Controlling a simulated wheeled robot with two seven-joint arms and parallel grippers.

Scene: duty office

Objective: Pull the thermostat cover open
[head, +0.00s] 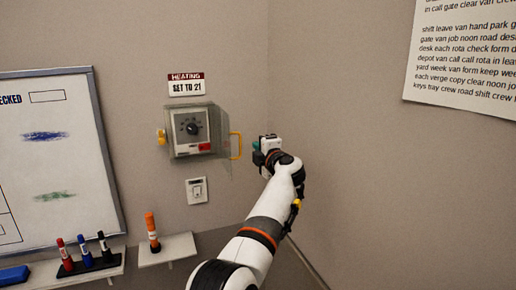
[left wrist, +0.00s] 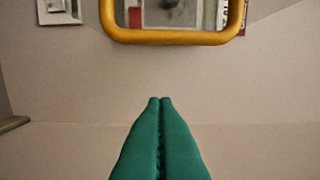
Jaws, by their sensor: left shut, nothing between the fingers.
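The thermostat (head: 190,130) is a pale wall box with a dark dial and a red label. Its clear cover (head: 222,160) sticks out past the box's right side, so it looks swung away from the face; how far I cannot tell. A yellow handle (head: 236,146) is on the cover's right edge. My left gripper (head: 257,152) is just right of the handle, apart from it. In the left wrist view the yellow handle (left wrist: 175,38) spans the top, and the green fingers (left wrist: 160,99) are shut and empty below it. My right gripper is not in view.
A yellow knob (head: 161,136) sits at the box's left side. A light switch (head: 196,190) is below, and a "SET TO 21" sign (head: 186,88) above. A whiteboard (head: 55,150) hangs left.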

